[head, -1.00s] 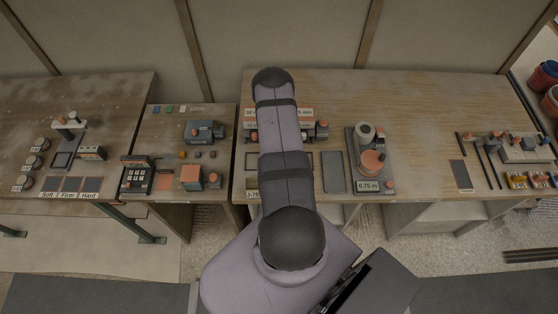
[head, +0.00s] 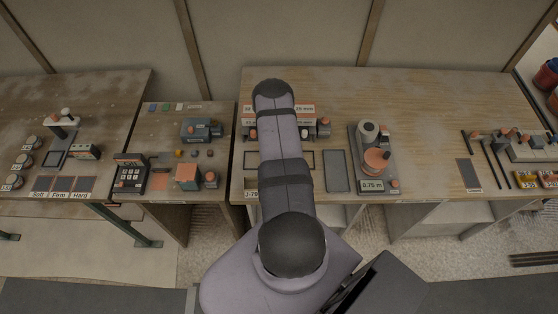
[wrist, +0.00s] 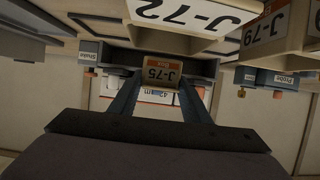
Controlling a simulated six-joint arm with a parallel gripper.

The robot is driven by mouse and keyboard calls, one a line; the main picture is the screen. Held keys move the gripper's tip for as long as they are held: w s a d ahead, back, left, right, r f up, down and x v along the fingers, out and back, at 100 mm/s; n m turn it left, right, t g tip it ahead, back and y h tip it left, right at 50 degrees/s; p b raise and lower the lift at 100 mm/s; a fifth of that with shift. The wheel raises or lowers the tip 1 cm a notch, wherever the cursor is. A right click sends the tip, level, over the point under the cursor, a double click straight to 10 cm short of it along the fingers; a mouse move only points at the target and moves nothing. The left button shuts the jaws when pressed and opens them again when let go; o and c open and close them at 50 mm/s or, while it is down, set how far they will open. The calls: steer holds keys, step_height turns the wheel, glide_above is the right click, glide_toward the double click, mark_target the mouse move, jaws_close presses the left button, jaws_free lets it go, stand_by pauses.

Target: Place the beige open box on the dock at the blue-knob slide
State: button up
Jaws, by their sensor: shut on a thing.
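In the wrist view my gripper (wrist: 159,95) is shut on the beige open box (wrist: 161,88), whose tag reads J-75 with a small orange field. The fingers press on both its sides. The picture is upside down here, and the inside of the box does not show. In the head view my arm hides the gripper and the box. I cannot make out a blue knob or its dock for sure; my arm covers the middle of the bench.
Large beige parts tagged J-72 (wrist: 195,14) and J-79 (wrist: 270,30) crowd the top of the wrist view. On the bench, a flat grey plate (head: 337,170) and a gauge stand (head: 374,160) lie right of my arm. The bench's back (head: 420,100) is clear.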

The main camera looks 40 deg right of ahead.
steer(key=shift+f+b, duration=1.35)
steer(key=shift+f, duration=0.45)
steer(key=shift+f, duration=0.15)
steer(key=o, duration=1.1)
steer(key=shift+s+a+r, duration=0.1)
steer(key=shift+r, duration=0.15)
steer(key=shift+p+v, duration=1.35)
steer(key=shift+v, duration=2.25)
